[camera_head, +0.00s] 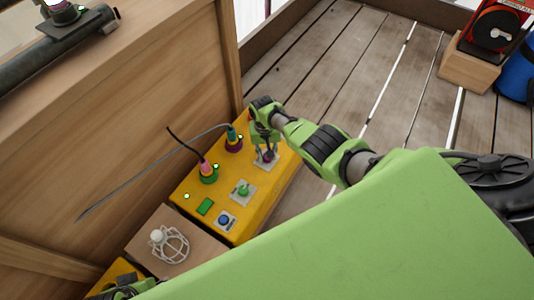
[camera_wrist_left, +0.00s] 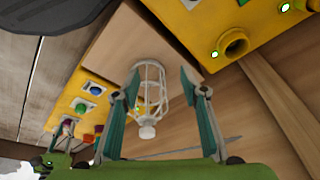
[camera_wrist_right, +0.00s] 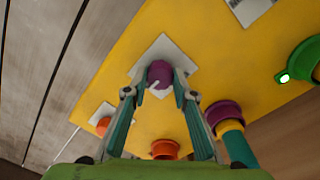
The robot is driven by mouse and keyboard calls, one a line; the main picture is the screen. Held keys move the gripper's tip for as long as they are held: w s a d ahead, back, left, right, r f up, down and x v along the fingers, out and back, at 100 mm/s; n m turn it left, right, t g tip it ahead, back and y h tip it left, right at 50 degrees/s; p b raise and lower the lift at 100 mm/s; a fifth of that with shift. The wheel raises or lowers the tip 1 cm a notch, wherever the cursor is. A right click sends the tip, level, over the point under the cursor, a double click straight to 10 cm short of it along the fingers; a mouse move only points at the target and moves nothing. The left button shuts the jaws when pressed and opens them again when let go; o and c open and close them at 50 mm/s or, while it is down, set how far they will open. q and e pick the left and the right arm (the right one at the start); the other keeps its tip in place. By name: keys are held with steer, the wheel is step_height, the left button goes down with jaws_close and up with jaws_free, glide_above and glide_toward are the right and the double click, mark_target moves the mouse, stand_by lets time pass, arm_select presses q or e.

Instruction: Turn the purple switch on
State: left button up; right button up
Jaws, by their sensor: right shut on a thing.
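The purple switch (camera_wrist_right: 160,73) is a round purple knob with a pale mark on a white square plate, on the yellow control box (camera_wrist_right: 212,75). It shows partly behind the fingers in the head view (camera_head: 266,156). My right gripper (camera_head: 264,142) reaches down to it. In the right wrist view the fingertips of that gripper (camera_wrist_right: 160,84) are closed on both sides of the knob. My left gripper (camera_head: 124,289) is at the bottom left edge of the head view, partly cut off. In the left wrist view its fingers (camera_wrist_left: 161,82) are apart and empty.
The yellow box also bears a green switch (camera_head: 243,189), a blue button (camera_head: 225,219) and plugged cables (camera_head: 208,170). A white wire lamp cage (camera_head: 172,246) stands on a wooden block beside it. A wooden wall (camera_head: 120,110) rises behind. Open plank floor (camera_head: 330,60) lies beyond.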

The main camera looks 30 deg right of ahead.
mark_target(265, 156)
stand_by(0.3)
steer(key=o, duration=1.1)
steer(key=shift+r, duration=0.1)
steer(key=r, duration=1.1)
steer(key=shift+w+a+r, duration=0.15)
steer(key=shift+a+r, duration=0.15)
steer(key=shift+r, duration=0.1)
